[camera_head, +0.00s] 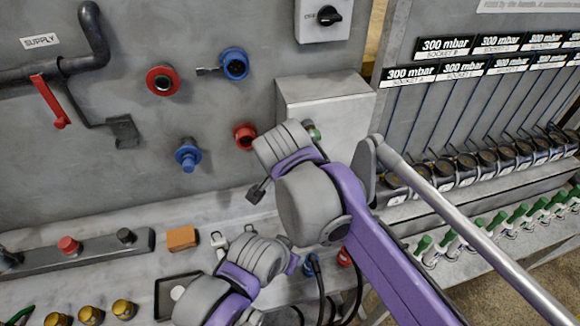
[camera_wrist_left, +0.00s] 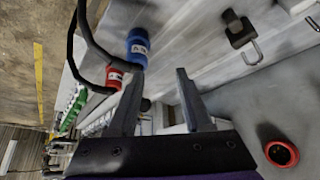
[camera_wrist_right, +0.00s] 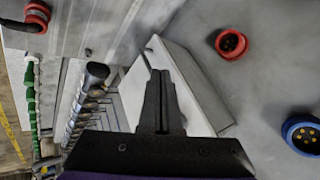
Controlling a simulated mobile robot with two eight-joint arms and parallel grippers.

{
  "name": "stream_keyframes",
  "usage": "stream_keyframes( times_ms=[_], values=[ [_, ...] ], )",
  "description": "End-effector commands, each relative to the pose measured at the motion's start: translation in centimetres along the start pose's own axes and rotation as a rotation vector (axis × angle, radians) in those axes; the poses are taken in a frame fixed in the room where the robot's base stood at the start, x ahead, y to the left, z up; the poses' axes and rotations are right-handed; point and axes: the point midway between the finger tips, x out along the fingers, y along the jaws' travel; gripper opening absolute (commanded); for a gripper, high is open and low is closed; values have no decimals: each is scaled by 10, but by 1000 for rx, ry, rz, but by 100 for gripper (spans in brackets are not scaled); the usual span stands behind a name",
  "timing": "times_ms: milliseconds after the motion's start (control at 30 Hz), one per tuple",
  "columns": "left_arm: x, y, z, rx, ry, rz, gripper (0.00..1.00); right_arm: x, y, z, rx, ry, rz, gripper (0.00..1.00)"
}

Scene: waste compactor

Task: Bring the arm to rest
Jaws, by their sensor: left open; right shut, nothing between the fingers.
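In the head view, my purple and grey right arm (camera_head: 385,250) reaches in from the lower right, in front of the panel. My left arm (camera_head: 235,280) is folded low in the middle, over the bench. The arm links hide both grippers there. In the left wrist view my left gripper (camera_wrist_left: 160,75) is open, with its fingers wide apart and nothing held between them. In the right wrist view my right gripper (camera_wrist_right: 160,74) is shut and empty. Its fingertips overlap a pale grey box (camera_wrist_right: 186,88); I cannot tell whether they touch it.
The box (camera_head: 325,95) stands out from the wall, beside a red socket (camera_head: 245,137) and a blue socket (camera_head: 188,155). A silver bar (camera_head: 465,225) crosses at right. Blue (camera_wrist_left: 138,45) and red (camera_wrist_left: 114,76) cabled plugs are near the left gripper. An orange block (camera_head: 182,238) lies on the bench.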

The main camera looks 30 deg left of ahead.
Motion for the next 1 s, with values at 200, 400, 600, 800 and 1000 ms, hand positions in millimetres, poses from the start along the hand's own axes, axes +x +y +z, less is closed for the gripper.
stream_keyframes(
  times_ms=[200, 400, 600, 800, 1000],
  values=[
    [-1, 0, -2, 0, 1, 0, 50, -38, -8, 5, -2, 0, 0, 0],
    [0, 0, -1, 0, 1, 0, 50, -50, -9, 6, 1, 0, 1, 0],
    [0, 0, -1, 0, 1, 0, 50, -50, -2, 2, -2, 2, 8, 0],
    [0, 0, -1, 0, 1, 0, 50, -38, 86, -38, -57, 12, 78, 0],
    [0, 0, -1, 0, 1, 0, 50, -35, 239, -61, -162, 6, 177, 0]
  ],
)
